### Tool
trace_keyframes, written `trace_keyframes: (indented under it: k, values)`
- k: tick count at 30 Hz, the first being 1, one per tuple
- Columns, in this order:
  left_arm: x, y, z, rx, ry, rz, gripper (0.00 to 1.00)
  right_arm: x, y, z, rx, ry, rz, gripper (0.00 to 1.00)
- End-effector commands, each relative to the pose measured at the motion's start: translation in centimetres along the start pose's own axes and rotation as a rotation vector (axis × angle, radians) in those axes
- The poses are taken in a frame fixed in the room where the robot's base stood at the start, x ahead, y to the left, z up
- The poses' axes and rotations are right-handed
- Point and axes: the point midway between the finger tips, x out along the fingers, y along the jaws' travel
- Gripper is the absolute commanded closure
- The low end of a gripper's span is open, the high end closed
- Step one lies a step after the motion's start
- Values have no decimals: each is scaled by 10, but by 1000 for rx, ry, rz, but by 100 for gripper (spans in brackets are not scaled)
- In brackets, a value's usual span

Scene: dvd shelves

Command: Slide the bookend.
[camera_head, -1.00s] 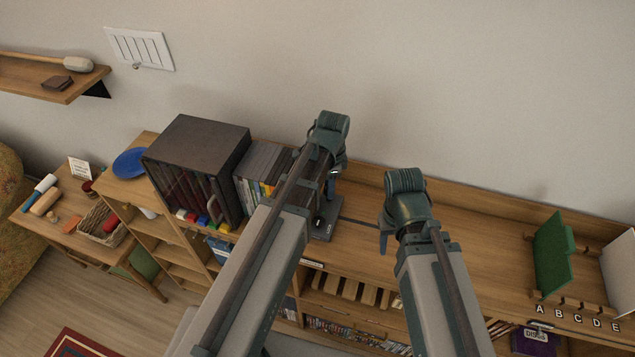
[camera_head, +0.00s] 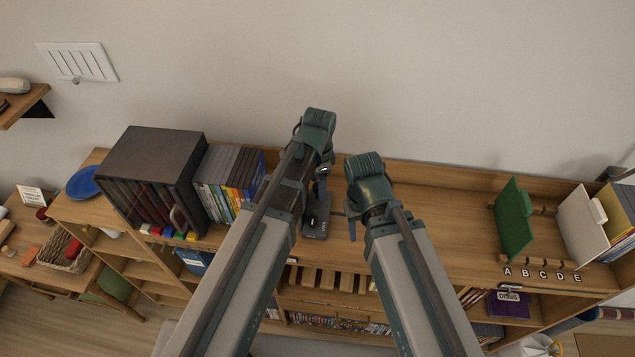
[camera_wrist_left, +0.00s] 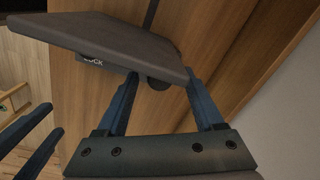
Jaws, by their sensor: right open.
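The bookend (camera_head: 316,222) is a dark grey piece with small pale lettering on its base. It stands on the wooden shelf top, right of the DVD row, partly hidden by my left arm. In the left wrist view its dark plate (camera_wrist_left: 110,35) fills the upper middle, with a "LOCK" label and a dark round knob below it. My left gripper (camera_wrist_left: 160,78) has its two blue fingers apart, tips at the plate's lower edge; contact is unclear. My right gripper (camera_head: 352,222) is open, just right of the bookend; its blue fingers show at the left wrist view's left edge.
A row of DVDs (camera_head: 228,180) stands beside a dark cabinet (camera_head: 155,180) on the left. A green divider (camera_head: 513,218) and a white divider (camera_head: 582,222) stand at the right, near letters A to E. The shelf top (camera_head: 440,215) between my right gripper and the green divider is clear.

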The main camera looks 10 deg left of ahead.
Motion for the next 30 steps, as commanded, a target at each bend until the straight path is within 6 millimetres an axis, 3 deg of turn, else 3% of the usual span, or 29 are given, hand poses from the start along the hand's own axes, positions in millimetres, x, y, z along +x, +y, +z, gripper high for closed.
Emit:
trace_keyframes:
  k: [8, 14, 30]
  values:
    - [-3, 0, 0, 0, 0, 0, 31, -3, 0, 0, 0, 0, 0, 50]
    - [-17, 0, 0, 0, 0, 0, 31, -16, 2, 1, 3, 0, -1, 50]
    - [-94, 0, 0, 0, 0, 0, 31, -93, 8, 6, 15, -1, -3, 50]
